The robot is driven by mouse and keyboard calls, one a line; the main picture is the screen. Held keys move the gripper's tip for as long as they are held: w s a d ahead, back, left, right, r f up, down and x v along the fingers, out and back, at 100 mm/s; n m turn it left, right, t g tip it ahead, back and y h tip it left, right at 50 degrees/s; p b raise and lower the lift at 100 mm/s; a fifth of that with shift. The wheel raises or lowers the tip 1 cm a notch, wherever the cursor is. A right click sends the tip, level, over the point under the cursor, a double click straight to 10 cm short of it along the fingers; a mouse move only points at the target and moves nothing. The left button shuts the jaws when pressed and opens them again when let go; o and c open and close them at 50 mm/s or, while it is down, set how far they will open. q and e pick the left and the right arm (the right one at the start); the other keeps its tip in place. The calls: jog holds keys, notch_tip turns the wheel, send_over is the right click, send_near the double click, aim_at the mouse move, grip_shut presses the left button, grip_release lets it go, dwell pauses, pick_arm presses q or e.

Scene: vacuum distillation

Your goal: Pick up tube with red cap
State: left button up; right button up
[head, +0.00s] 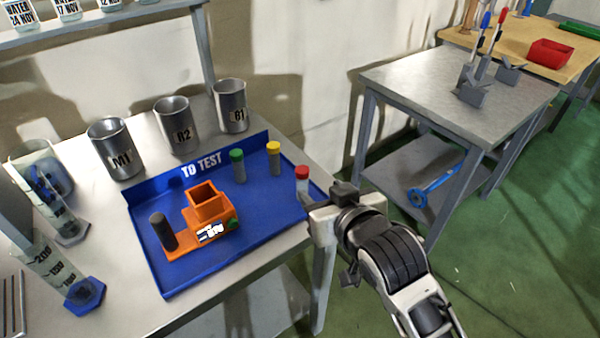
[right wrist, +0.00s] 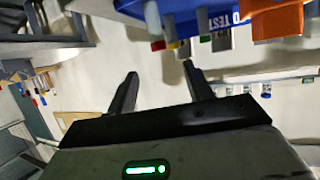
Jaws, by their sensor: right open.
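The tube with the red cap (head: 302,174) stands upright near the right edge of the blue tray in the head view, its lower part partly hidden by my right gripper (head: 320,216). In the right wrist view the red cap (right wrist: 158,45) shows at the top, beyond the fingertips and roughly between their lines. My right gripper (right wrist: 159,68) is open there with nothing between its fingers. In the head view it is just right of the tube; whether it touches it I cannot tell. My left gripper is not in view.
The blue "TO TEST" tray (head: 265,215) also holds a green-capped tube (head: 237,165), a yellow-capped tube (head: 274,158) and an orange device (head: 207,210). Metal beakers (head: 172,125) stand behind it. Glass cylinders (head: 50,195) are at left. A metal side table (head: 440,85) stands at right.

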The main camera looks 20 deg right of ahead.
aim_at(304, 175)
jog(key=x, duration=0.8)
jog(key=shift+w+f, duration=0.2)
jog(key=shift+d+f+p+x, duration=0.1)
jog(key=shift+f+p+x, duration=0.15)
jog(key=shift+x, duration=1.25)
jog(key=shift+d+f+p+x, duration=0.1)
jog(key=shift+p+x, duration=0.1)
jog(key=shift+x, duration=1.3)
jog(key=shift+s, duration=0.15)
jog(key=c, duration=1)
jog(key=shift+c, duration=0.2)
